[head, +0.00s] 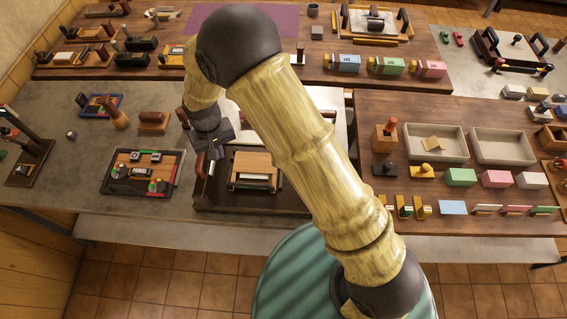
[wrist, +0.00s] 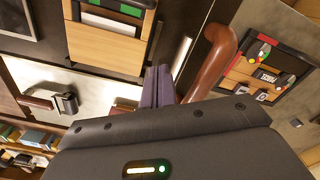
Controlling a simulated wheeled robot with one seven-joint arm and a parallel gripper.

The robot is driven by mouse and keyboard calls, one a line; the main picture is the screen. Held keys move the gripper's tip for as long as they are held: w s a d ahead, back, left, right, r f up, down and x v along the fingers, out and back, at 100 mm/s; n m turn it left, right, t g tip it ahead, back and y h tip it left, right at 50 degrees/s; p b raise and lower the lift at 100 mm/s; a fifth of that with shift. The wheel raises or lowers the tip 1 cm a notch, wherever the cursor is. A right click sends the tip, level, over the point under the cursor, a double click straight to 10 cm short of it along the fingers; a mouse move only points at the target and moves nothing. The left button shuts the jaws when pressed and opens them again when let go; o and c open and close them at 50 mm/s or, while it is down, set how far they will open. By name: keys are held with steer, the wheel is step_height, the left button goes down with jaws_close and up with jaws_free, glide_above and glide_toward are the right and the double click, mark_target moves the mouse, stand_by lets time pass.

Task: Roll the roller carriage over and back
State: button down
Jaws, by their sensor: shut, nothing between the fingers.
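The press stands on a dark base (head: 225,205) on the grey table in the head view. Its wooden block (head: 254,160), which I take to be the roller carriage, sits on it above a pale strip. In the wrist view, the wooden block (wrist: 113,46) shows at the upper left, with a green part and a dark part beside it. My gripper (head: 213,152) is just left of the block, shut and empty; its fingertips (wrist: 158,86) are together in the wrist view. A curved red-brown handle (wrist: 213,58) rises close to the right of the fingers; I cannot tell whether they touch it.
A black-framed board (head: 143,172) lies to the left, with a wooden block (head: 153,121) behind it. A black roller (wrist: 66,101) with a brown handle lies on a pale slab in the wrist view. Beige trays (head: 503,147) stand at right. My arm hides part of the table.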

steer(key=shift+r, duration=0.1)
step_height(320, 180, up, 7)
steer(key=p, duration=0.4)
steer(key=shift+p, duration=0.3)
stand_by(0.6)
steer(key=w+d+r+m+t+b, duration=0.1)
steer(key=d+r+b, duration=0.1)
steer(key=d, duration=0.7)
steer(key=w+d+r+m+b, duration=0.1)
steer(key=w+d+r+b, duration=0.1)
steer(key=d, duration=0.6)
steer(key=s+d+m+b, duration=0.1)
steer(key=s+d+b, duration=0.1)
steer(key=s+d, duration=0.3)
steer(key=s+d+r+m+t+b, duration=0.1)
steer(key=s+d, duration=0.4)
steer(key=d, duration=0.8)
steer(key=shift+m+t+b, duration=0.3)
steer(key=shift+m+b, duration=0.3)
steer(key=shift+m, duration=0.2)
